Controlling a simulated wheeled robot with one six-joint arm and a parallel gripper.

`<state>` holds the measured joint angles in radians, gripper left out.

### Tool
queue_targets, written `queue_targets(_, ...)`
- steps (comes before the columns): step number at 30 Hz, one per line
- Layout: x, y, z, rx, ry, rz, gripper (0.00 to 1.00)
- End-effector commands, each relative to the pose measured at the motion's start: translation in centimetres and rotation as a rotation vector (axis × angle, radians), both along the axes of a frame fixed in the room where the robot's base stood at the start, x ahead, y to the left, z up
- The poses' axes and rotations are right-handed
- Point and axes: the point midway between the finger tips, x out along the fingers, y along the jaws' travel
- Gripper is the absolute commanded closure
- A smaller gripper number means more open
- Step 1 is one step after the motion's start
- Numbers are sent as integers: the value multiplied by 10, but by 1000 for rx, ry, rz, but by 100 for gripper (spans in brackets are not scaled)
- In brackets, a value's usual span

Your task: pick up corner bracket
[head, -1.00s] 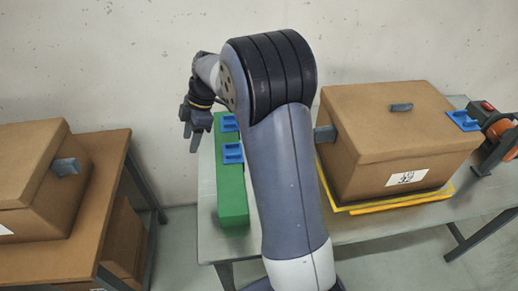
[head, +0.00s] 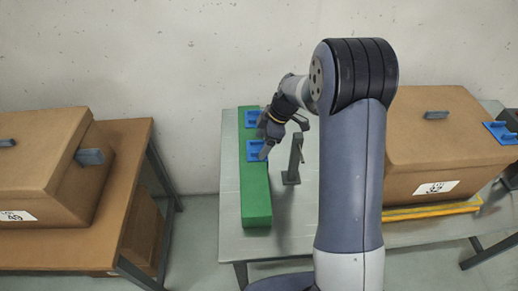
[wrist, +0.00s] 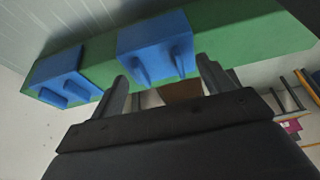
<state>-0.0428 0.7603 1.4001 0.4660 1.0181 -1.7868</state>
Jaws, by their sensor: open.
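A grey angled piece (head: 294,162) stands on the grey table, an upright with a flat foot; it may be the corner bracket, but I cannot tell for sure. Two blue pieces sit on a long green block, the far one (head: 253,118) and the near one (head: 255,150). Both show in the wrist view, one (wrist: 62,77) at left and one with two prongs (wrist: 155,45) in the middle. My gripper (head: 284,138) is open above the table, beside the green block and close to the grey piece. In the wrist view its fingers (wrist: 162,70) are apart with nothing gripped.
The green block (head: 256,202) lies along the table's left side. A lidded brown box (head: 435,145) stands on a yellow-edged base (head: 430,210) at right. Another brown box (head: 50,165) stands on a separate table at left, across a floor gap. Bare tabletop (head: 295,225) lies in front.

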Motion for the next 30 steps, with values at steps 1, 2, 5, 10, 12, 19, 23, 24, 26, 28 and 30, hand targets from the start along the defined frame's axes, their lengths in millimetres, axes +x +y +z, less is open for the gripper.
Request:
queue_targets(1,0,2,-3,0,1,0,24)
queue_targets(2,0,2,-5,0,0,1,24)
queue_targets(5,0,3,-7,0,-2,0,24)
queue_targets(10,0,2,-6,0,-2,0,26)
queue_targets(12,0,2,-6,0,-2,0,32)
queue_targets(19,0,2,-6,0,-2,-1,51)
queue_targets(23,0,2,-6,0,-2,-1,61)
queue_targets(24,0,2,-6,0,-2,-1,65)
queue_targets(26,0,2,-6,0,-2,-1,69)
queue_targets(28,0,2,-6,0,-2,0,73)
queue_targets(30,0,2,-6,0,-2,0,73)
